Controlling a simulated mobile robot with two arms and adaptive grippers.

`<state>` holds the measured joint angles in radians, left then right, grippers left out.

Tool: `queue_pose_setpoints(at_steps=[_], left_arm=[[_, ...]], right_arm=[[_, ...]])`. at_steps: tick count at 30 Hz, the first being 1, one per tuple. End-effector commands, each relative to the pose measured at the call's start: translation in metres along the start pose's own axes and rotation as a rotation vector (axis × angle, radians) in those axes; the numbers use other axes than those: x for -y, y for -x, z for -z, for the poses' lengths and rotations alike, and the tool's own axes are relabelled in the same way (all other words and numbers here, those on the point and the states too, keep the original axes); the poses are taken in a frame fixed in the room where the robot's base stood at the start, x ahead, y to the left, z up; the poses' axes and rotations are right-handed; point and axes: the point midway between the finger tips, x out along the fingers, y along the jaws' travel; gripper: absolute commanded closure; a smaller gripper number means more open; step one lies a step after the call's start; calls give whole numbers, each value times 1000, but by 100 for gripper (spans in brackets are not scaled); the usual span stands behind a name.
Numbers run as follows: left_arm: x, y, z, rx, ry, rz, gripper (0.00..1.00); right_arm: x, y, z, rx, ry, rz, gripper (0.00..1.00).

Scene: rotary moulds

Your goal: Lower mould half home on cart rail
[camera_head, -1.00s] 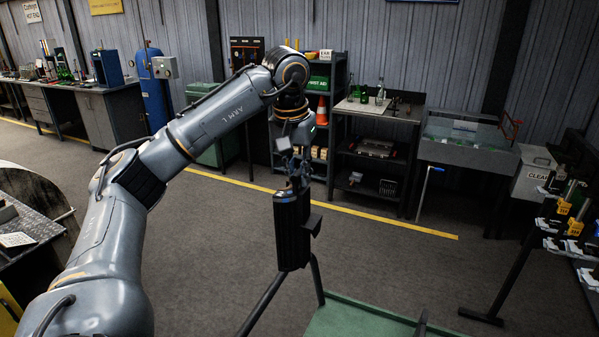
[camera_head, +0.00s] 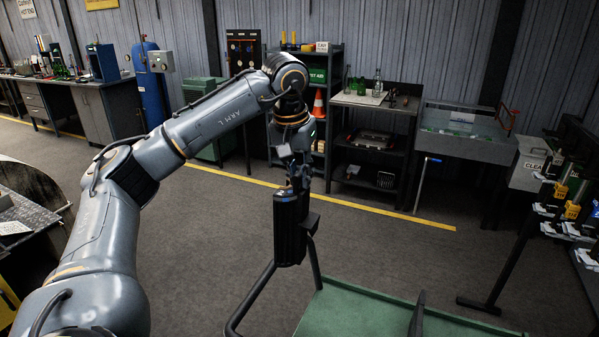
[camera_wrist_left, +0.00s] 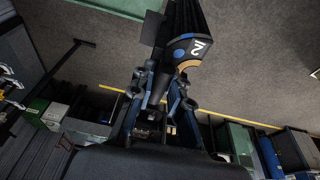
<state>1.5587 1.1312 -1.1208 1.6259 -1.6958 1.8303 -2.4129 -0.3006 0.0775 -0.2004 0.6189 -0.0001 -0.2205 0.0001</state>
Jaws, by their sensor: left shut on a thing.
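The dark mould half (camera_head: 287,235) hangs upright from my left gripper (camera_head: 297,186), which is shut on its top end. In the head view it is in front of the floor and beside the cart's tubular handle (camera_head: 262,290). In the left wrist view, the mould half (camera_wrist_left: 190,25) reaches away from the fingers (camera_wrist_left: 160,95), with a blue mark, a white marking and a tan edge on its end. The green-topped cart (camera_head: 370,312) is at the bottom. A dark upright piece on it (camera_head: 417,315) may be part of the rail; the picture cuts it off. My right gripper is not in view.
A stand with yellow and white holders (camera_head: 565,210) is at the right. Shelves (camera_head: 375,150), a grey sink unit (camera_head: 465,140) and a blue cylinder (camera_head: 153,90) line the back wall. The floor between them and the cart is open.

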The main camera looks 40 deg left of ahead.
Motion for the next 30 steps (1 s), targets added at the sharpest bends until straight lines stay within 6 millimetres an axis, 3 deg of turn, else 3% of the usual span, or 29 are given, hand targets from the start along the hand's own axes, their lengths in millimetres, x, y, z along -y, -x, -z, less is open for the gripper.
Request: queue_pose_setpoints(at_steps=[1, 30], left_arm=[[1, -9, -6, 28, 1, 16, 100], [-70, -6, -3, 15, -1, 8, 100]], right_arm=[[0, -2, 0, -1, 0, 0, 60], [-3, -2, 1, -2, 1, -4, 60]])
